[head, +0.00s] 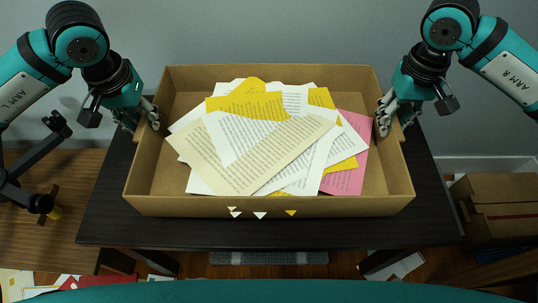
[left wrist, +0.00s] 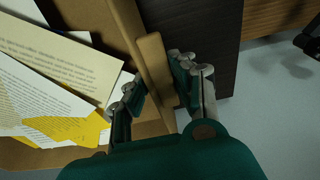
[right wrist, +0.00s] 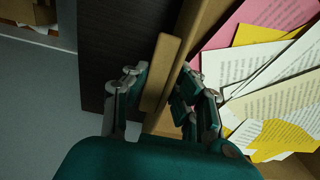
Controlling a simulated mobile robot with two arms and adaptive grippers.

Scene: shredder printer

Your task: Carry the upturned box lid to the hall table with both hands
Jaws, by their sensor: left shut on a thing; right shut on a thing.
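The upturned box lid (head: 268,206) is a wide, shallow brown cardboard tray over a dark table (head: 300,232). Printed sheets (head: 262,150) in white, cream, yellow and pink lie heaped in it. My left gripper (head: 148,118) is shut on the lid's left side, its fingers either side of a tan grip strip (left wrist: 155,68) in the left wrist view. My right gripper (head: 386,118) is shut on the lid's right side, around a similar strip (right wrist: 161,72) in the right wrist view. The lid looks level. I cannot tell whether it touches the tabletop.
Brown cardboard boxes (head: 500,205) stand on the floor at the right. A black-legged chair or stand (head: 30,190) is at the left. Papers (head: 25,283) lie at the lower left. A grey wall is behind the table.

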